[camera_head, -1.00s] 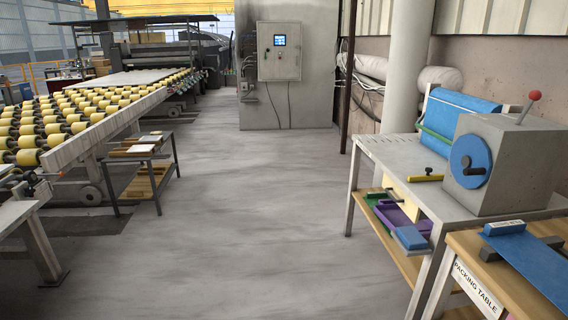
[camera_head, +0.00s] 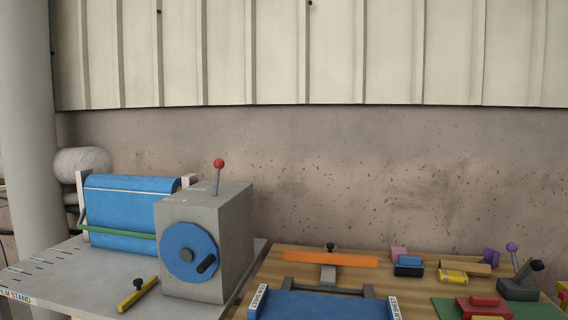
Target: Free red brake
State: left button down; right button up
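The red brake is likely the red-knobbed lever (camera_head: 218,168) on top of a grey box (camera_head: 226,232). Its thin rod stands almost upright. The box has a blue disc (camera_head: 189,250) with a dark crank handle on its front face. A blue film roll (camera_head: 127,214) with a green bar across it is mounted to the left of the box. Neither of my grippers shows in the head view.
The box stands on the grey film stand table (camera_head: 60,270); a yellow bar (camera_head: 138,294) with a black knob lies in front. A wooden table (camera_head: 268,274) on the right holds an orange bar (camera_head: 330,259), a blue sheet (camera_head: 322,306) and several small coloured blocks. A wall is behind.

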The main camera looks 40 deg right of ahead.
aim_at(218, 163)
jog(key=i+j+z, duration=0.2)
jog(key=j+z, duration=0.2)
jog(key=i+j+z, duration=0.2)
jog(key=j+z, duration=0.6)
jog(key=i+j+z, duration=0.1)
jog(key=j+z, duration=0.3)
jog(key=j, duration=0.15)
